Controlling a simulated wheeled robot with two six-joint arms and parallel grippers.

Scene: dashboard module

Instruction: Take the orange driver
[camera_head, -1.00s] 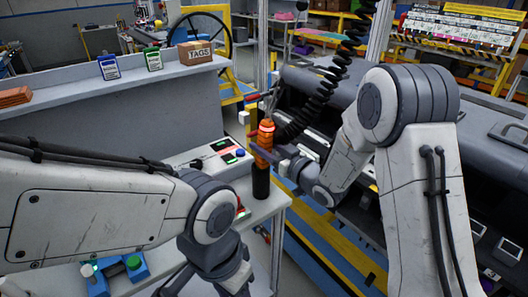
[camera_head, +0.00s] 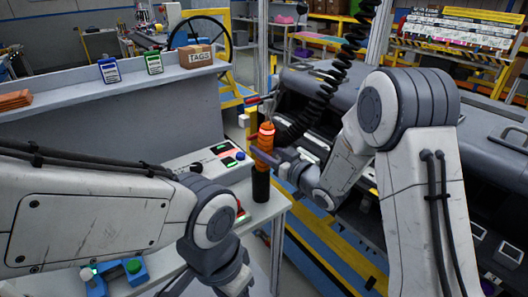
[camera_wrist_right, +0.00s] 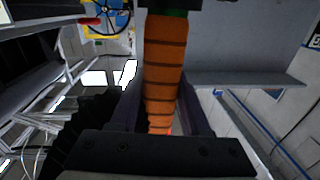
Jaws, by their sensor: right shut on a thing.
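The orange driver (camera_head: 266,135) stands upright near the right end of the white bench, with a black lower section (camera_head: 261,186) beneath its orange body. My right gripper (camera_head: 263,156) is shut on the orange body from the right. In the right wrist view the ribbed orange driver (camera_wrist_right: 164,75) runs between the two dark fingers (camera_wrist_right: 162,112). My left gripper (camera_head: 232,282) is low in the head view, over the bench's front part. Its fingers are cut off by the lower edge, so its opening is hidden.
A control box (camera_head: 214,161) with lit displays lies left of the driver. A blue fixture (camera_head: 118,277) with a green knob sits at lower left. A black coiled cable (camera_head: 322,85) hangs just behind the driver. The dark dashboard module (camera_head: 490,160) fills the right side.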

